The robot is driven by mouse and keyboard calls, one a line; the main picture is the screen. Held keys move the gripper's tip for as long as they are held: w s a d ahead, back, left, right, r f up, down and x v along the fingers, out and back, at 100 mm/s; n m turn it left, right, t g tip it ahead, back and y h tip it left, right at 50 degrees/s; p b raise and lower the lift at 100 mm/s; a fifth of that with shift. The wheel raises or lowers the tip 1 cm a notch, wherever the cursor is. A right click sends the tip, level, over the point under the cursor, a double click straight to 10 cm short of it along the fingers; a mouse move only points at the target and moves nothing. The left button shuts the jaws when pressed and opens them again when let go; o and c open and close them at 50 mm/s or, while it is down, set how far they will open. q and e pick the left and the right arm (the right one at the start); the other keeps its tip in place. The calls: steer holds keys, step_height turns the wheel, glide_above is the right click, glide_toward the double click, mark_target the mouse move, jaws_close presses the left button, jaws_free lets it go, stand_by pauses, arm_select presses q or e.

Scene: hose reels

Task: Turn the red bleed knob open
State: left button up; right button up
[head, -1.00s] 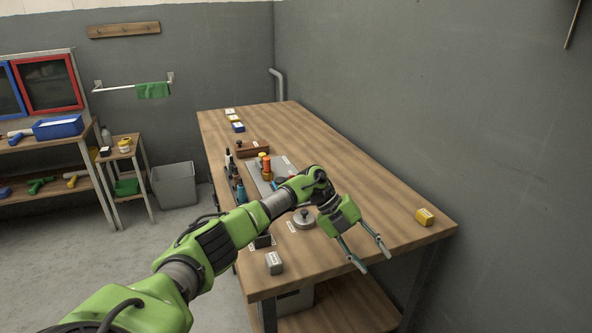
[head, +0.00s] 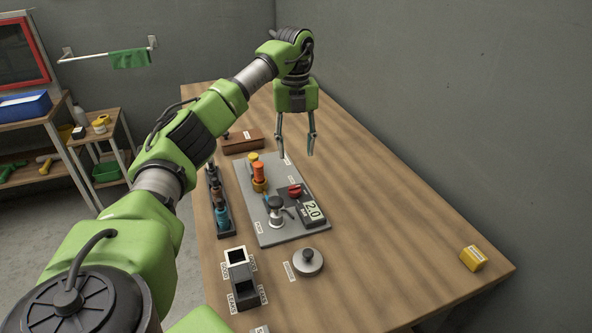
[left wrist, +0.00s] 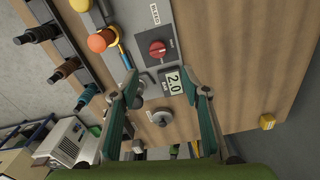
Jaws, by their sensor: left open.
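The red bleed knob (head: 295,190) sits on a grey panel (head: 265,225) on the workbench, beside a gauge reading 2.0 (head: 312,211). In the left wrist view the red knob (left wrist: 157,49) lies on a dark square plate under a "BLEED" label, beyond the fingertips. My left gripper (head: 296,154) is open and empty, pointing down above the panel's far end, behind the knob in the head view. Its two fingers are apart and touch nothing. The right gripper is not in view.
On the panel stand an orange-and-yellow fitting (head: 259,175) and a silver fitting (head: 276,212). A rack of dark fittings (head: 217,200) lies left. A round metal weight (head: 307,262), a black box (head: 241,280) and a yellow block (head: 473,258) are nearer.

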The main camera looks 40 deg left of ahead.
arm_select(q)
glide_above(294, 187)
steer(key=f, duration=0.4)
steer(key=shift+s+d+f+p, duration=0.1)
steer(key=shift+s+d+p, duration=0.1)
steer(key=shift+p, duration=0.15)
steer(key=f, duration=0.3)
steer(key=f+p, duration=0.1)
steer(key=f, duration=0.3)
steer(key=shift+w+a+f, duration=0.15)
steer(key=shift+w+f, duration=0.05)
steer(key=shift+f, duration=0.65)
steer(key=c, duration=1.1)
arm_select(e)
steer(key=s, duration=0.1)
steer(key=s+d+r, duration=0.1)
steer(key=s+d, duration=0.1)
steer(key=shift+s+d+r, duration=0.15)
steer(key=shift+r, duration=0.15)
